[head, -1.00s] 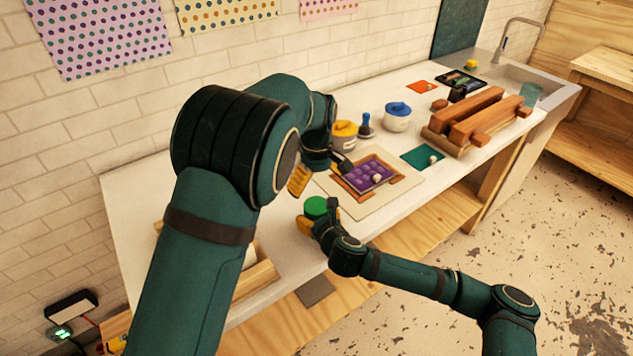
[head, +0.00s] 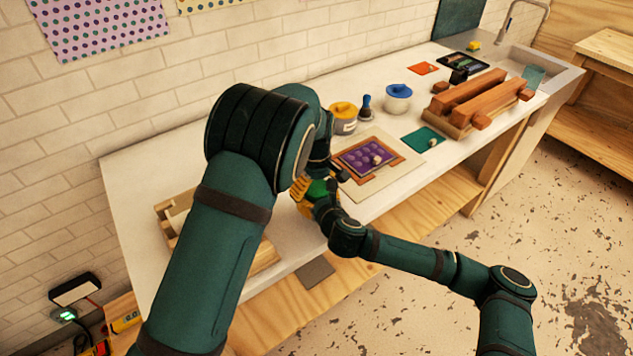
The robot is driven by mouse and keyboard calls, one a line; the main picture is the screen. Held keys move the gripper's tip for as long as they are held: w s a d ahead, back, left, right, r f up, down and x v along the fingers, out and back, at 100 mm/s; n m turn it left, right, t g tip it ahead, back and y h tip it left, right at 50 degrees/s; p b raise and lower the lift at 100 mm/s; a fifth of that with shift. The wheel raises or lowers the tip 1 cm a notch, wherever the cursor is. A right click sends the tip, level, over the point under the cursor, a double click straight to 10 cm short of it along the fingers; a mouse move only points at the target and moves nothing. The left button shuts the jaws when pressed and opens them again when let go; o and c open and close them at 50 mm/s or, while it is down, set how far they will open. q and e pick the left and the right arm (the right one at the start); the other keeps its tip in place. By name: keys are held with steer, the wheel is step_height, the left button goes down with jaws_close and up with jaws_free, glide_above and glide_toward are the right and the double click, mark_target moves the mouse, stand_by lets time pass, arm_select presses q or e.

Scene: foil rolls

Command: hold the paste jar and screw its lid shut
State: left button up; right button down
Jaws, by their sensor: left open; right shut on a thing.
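The paste jar's green lid (head: 318,188) shows between my two grippers at the front edge of the white table. The jar's body is hidden by the grippers. My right gripper (head: 312,205) is shut on the jar from the front right. My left gripper (head: 304,187) has its yellow fingers open at the lid, reaching down from behind and left. The grippers overlap here, so I cannot tell whether the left fingers touch the lid or how the lid sits on the jar.
A printing board with a purple plate (head: 361,157) lies right of the grippers. Behind stand a yellow-lidded jar (head: 344,117), a blue-knobbed tool (head: 366,108) and a blue-lidded jar (head: 398,99). A wooden press (head: 480,100) is farther right. A wooden tray (head: 265,256) is partly behind my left arm.

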arm_select(q)
steer(key=c, duration=1.3)
steer(key=shift+m, duration=1.4)
steer(key=o, duration=1.2)
steer(key=shift+o, duration=0.2)
steer(key=shift+r, duration=2.25)
